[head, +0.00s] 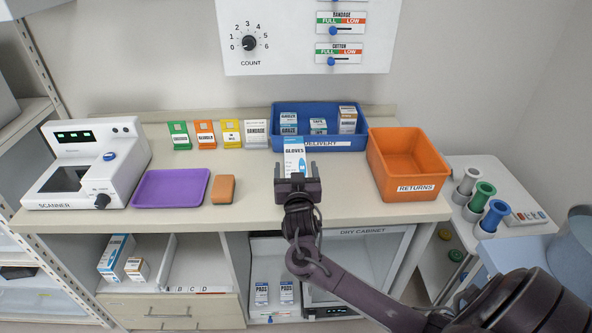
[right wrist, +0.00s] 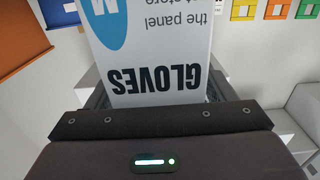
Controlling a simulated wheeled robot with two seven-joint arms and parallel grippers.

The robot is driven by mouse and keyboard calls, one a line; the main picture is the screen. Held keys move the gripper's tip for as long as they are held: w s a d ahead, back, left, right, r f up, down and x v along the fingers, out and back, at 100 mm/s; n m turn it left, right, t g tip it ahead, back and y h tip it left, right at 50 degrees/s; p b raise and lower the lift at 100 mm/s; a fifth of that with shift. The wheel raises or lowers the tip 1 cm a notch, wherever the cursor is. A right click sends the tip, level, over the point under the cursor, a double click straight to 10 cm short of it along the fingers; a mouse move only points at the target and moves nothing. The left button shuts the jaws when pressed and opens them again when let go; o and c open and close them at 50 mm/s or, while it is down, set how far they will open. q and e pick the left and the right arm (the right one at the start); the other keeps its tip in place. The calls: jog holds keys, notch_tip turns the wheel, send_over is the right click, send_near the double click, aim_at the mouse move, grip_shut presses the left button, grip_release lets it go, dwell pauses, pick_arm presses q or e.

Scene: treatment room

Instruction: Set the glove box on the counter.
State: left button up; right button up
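The glove box (head: 295,157) is white with a blue patch and the word GLOVES. It is at the tip of my right gripper (head: 298,188), in front of the blue delivery bin and overlapping its front wall in the head view. In the right wrist view the glove box (right wrist: 155,50) fills the space between the two fingers, which are closed against its sides. Whether its underside touches the counter (head: 250,200) cannot be told. My left gripper is not in view.
The blue delivery bin (head: 345,144) holds several small boxes. An orange returns bin (head: 375,165) stands right of the gripper. A purple tray (head: 170,204), an orange block (head: 223,189) and a scanner (head: 85,165) are to the left. Counter between block and gripper is bare.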

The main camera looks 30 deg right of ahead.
jog(key=b+v, duration=0.1)
jog(key=v, duration=1.1)
jog(key=shift+b, duration=0.4)
jog(key=shift+r, duration=0.1)
